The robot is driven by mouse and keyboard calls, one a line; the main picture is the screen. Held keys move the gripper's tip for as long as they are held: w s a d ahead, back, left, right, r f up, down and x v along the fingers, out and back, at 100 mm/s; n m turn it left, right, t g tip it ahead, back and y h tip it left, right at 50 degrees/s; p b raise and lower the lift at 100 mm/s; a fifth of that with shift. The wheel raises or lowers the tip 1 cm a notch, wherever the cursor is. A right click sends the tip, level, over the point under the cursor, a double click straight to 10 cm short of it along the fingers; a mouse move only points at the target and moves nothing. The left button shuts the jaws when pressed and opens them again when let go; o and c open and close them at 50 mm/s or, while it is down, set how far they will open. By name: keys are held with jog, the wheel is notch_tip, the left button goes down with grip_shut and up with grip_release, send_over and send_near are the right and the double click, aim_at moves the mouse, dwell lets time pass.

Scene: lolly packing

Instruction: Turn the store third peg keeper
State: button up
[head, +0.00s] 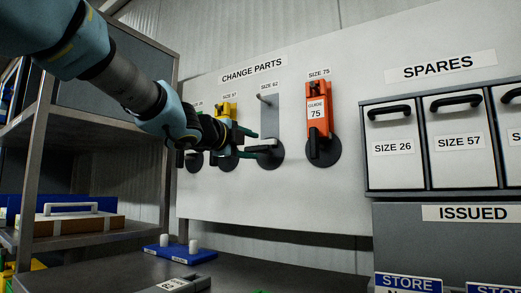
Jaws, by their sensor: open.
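The third peg station, SIZE 62, on the white CHANGE PARTS board has a bare peg (264,98) on a grey backplate (270,118) above a dark round disc (270,163). Its keeper (265,145), a small bar with a pale face, lies roughly level across the lower backplate. My gripper (256,143) reaches in from the left with its teal fingers open, one above and one below the keeper's left part. I cannot tell whether they touch it. My arm and wrist partly hide the first two stations.
An orange 75 guide (318,112) hangs right of the keeper, a yellow guide (224,110) to its left. SPARES drawers (393,148) stand at right, a metal shelf rack (44,130) at left. A blue base with white pegs (178,254) is on the bench below.

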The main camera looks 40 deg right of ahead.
jog(key=v, duration=0.3)
jog(key=shift+a, duration=0.3)
dwell(0.3)
